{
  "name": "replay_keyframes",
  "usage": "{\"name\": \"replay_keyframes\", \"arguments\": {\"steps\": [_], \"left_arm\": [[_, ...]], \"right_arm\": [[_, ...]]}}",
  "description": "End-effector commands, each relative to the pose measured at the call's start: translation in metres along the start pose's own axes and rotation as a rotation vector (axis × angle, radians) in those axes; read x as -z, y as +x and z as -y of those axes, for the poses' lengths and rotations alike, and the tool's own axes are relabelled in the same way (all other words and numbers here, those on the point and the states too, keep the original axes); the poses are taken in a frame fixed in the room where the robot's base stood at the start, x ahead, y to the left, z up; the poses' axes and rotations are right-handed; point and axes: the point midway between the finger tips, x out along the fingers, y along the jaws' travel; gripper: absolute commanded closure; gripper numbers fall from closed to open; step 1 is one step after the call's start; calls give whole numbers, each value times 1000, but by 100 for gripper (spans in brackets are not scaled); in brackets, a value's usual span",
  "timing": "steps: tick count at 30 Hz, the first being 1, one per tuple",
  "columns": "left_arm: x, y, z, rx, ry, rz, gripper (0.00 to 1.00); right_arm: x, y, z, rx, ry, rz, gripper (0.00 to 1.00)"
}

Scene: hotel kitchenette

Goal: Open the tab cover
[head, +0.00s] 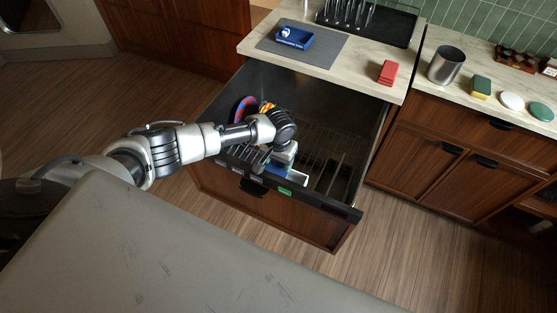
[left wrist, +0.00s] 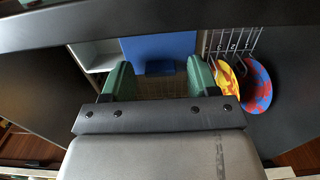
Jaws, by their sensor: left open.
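The tab cover (left wrist: 158,46) is a flat blue panel in the left wrist view, with a darker blue lip (left wrist: 160,67) at its near edge. It looks closed. A white tray part lies beside it on the left. In the head view a bit of the blue cover (head: 277,169) shows inside the pulled-out drawer, near its front wall, partly hidden by my gripper. My left gripper (left wrist: 161,84) is open, its two green fingers apart on either side of the lip's line. Nothing is between them, and I cannot tell whether they touch the cover. My right gripper is not in view.
The open drawer (head: 357,213) holds a wire rack and two colourful plates (left wrist: 257,85) close to my left gripper's side. Its dark walls surround my gripper. The counter above carries a blue dish (head: 295,37), red block (head: 388,72) and metal cup (head: 446,65).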

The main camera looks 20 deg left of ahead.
Motion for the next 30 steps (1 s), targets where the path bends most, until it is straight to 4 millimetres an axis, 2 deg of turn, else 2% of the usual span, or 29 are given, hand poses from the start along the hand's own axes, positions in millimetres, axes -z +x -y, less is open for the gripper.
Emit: {"name": "replay_keyframes", "arguments": {"steps": [15, 21, 30], "left_arm": [[1, -89, 1, 0, 0, -3, 40], [0, -103, 1, 0, -1, -2, 40], [0, -104, 1, 0, -1, -1, 40]], "right_arm": [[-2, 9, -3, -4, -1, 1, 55], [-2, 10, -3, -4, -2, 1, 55], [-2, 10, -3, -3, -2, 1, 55]]}}
